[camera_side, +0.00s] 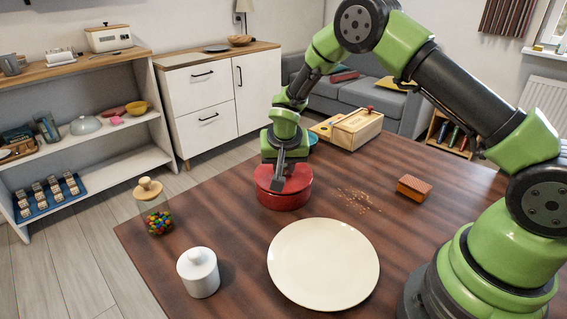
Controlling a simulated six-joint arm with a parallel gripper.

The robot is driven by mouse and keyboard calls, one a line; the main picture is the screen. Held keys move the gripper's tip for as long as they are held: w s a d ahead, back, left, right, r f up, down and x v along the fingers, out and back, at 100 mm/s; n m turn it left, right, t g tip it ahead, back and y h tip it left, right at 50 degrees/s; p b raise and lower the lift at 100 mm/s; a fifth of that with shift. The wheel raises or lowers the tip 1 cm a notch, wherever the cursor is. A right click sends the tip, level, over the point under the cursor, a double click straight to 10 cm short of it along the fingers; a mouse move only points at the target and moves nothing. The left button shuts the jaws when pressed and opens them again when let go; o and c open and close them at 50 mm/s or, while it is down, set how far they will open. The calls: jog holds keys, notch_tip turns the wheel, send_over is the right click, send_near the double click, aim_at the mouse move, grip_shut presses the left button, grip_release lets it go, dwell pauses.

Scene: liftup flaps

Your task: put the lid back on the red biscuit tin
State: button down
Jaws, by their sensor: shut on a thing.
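The red biscuit tin (285,201) stands upright on the wooden table, left of the table's middle. Its red lid (298,178) is at the top of the tin, and no gap shows between them. I cannot tell whether the lid is fully seated. My gripper (280,180) points down over the tin and is shut on the lid. The gripper hides part of the lid's top and whatever grip it has there.
A cream plate (323,264) lies in front of the tin. A white lidded jar (199,272) and a glass jar of sweets (157,221) stand to the left. Crumbs (357,199) and a sponge (413,188) lie right. A wooden box (357,130) is behind.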

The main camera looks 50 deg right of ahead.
dwell(0.4)
jog(key=shift+c, duration=2.2)
grip_release()
jog(key=shift+r, duration=0.1)
jog(key=shift+r, duration=3.4)
jog(key=shift+c, duration=0.4)
grip_shut()
